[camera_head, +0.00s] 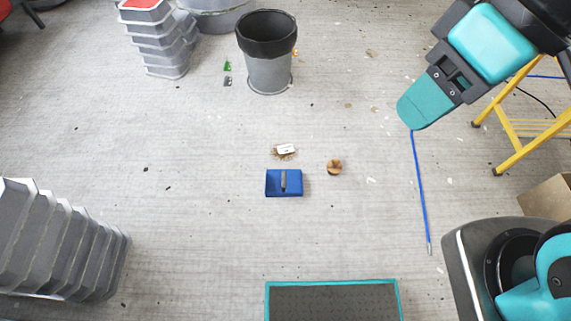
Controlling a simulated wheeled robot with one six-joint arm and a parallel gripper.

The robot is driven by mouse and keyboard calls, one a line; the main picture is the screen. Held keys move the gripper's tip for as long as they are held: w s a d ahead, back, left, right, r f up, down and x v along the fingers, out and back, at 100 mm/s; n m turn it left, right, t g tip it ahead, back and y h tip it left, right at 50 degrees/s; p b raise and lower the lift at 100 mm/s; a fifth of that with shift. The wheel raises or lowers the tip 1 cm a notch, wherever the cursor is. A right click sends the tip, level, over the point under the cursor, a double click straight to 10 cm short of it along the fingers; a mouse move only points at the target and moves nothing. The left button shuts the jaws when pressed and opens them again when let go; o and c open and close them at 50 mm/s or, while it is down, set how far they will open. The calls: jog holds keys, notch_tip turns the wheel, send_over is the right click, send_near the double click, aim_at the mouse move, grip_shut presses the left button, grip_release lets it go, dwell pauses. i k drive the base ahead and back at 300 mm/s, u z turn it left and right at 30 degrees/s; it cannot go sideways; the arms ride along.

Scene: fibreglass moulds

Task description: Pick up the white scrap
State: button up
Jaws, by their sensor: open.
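A small white scrap (287,149) lies on the grey floor near the middle of the view. It rests on or against a little heap of brown crumbs (279,155); I cannot tell which. My gripper (424,101) hangs at the upper right, seen from the side, well to the right of the scrap in the picture and apart from it. Its jaws are open, though the gap between them is hidden from this side. Nothing shows in it.
A grey bin (268,74) stands behind. Stacked grey moulds (60,240) stand at left, a yellow stepladder (512,135) at right. Floor around the scrap is mostly clear.

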aim_at(287, 149)
jog(key=k, duration=0.65)
jog(key=u, duration=0.9)
jog(key=i, duration=0.75)
jog(key=u, duration=0.5)
jog(key=i, duration=0.85)
jog(key=z, duration=0.95)
jog(key=i, duration=0.75)
jog(key=z, duration=0.8)
